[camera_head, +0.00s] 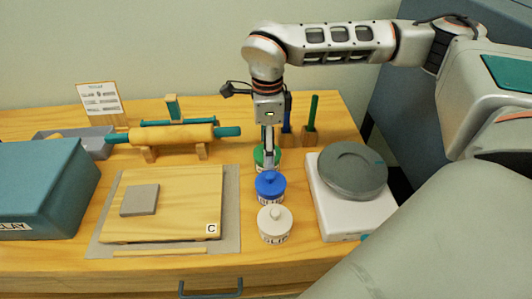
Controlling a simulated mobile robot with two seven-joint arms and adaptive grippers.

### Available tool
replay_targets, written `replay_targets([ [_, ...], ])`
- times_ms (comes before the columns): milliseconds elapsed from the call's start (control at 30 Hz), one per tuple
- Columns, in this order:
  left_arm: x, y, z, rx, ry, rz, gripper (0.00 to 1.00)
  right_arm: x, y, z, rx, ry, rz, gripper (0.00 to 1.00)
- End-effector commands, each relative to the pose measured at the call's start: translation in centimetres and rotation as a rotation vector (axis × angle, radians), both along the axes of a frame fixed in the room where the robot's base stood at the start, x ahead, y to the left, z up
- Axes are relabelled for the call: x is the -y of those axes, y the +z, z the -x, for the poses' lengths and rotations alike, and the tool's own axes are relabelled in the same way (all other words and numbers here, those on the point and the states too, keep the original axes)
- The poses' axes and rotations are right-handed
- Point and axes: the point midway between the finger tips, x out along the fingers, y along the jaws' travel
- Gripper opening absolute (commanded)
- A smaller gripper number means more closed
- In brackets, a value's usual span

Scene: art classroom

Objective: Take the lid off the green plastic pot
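The green pot (275,158) stands on the wooden table, behind the blue-lidded pot (270,188) and the white-lidded pot (275,224), in a row. My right gripper (269,160) comes down from above, with its fingers in front of or over the green pot and hiding much of its lid. I cannot tell whether the fingers touch the lid, or how far apart they are. My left gripper is not in view.
A white scale (340,227) with a round grey plate (352,170) stands close on the right. A wooden board (185,190) with a grey slab (139,200) lies on the left. A rolling pin (172,135) and upright tools (310,120) stand behind. A teal box (40,185) is far left.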

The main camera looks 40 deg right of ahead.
Motion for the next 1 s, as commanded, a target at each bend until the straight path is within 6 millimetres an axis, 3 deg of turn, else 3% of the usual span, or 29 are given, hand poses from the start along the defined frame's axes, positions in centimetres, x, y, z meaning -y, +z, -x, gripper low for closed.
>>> replay_targets([
  [133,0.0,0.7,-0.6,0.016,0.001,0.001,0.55,0.0,0.2,0.0,0.003,0.000,-0.001,0.60],
  [233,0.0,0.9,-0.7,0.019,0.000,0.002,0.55,0.0,0.2,0.0,0.003,0.000,-0.001,0.39],
  [667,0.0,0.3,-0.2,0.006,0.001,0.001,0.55,0.0,0.5,0.0,0.003,0.000,-0.001,0.39],
  [867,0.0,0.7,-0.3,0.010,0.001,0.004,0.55,-0.1,2.4,-0.1,0.006,0.001,-0.001,0.39],
  [1000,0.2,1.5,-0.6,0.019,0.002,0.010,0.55,0.0,4.9,-0.2,0.010,0.000,-0.001,0.39],
])
